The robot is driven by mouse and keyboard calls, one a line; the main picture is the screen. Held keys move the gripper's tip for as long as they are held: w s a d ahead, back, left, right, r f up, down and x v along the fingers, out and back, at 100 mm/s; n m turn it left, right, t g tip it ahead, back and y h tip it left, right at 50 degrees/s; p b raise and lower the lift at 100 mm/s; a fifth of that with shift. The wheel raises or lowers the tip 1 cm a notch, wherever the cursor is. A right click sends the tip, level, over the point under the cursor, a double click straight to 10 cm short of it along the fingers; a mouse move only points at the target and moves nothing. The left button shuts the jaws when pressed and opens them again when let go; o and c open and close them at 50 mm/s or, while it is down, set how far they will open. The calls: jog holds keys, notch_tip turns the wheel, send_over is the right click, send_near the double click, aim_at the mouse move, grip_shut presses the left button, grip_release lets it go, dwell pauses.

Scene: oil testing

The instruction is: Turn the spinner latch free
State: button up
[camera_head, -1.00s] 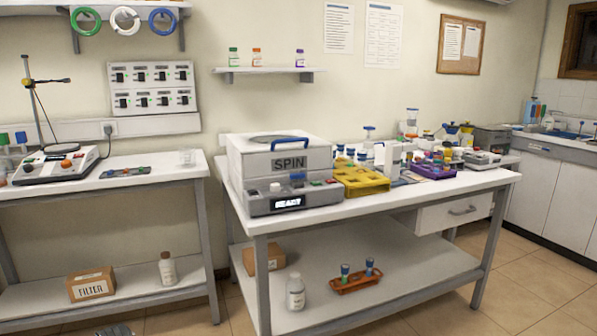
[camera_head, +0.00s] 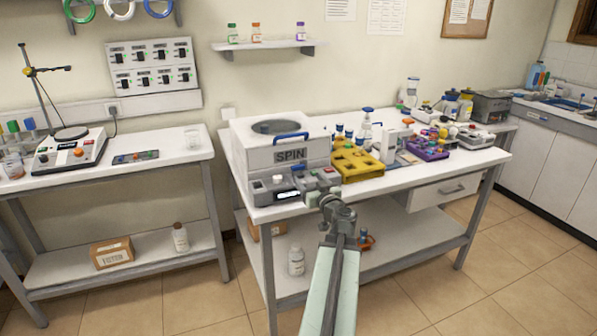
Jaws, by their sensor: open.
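The spinner (camera_head: 289,156) is a white box marked SPIN, standing at the left end of the middle bench. A blue handle (camera_head: 291,136) shows at the top of its front. Its lid looks closed. I cannot make out which part is the latch. My gripper (camera_head: 325,183) is open at the end of my raised arm. In the picture it overlaps the right end of the panel; whether it touches is unclear. No object shows between its fingers.
A yellow rack (camera_head: 356,165) stands just right of the spinner, with a purple tray (camera_head: 428,152) and bottles farther right. The floor (camera_head: 420,300) in front is clear.

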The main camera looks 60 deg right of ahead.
aim_at(299, 168)
jog(key=x, duration=0.8)
jog(key=shift+w+a, duration=0.1)
jog(key=shift+c, duration=0.4)
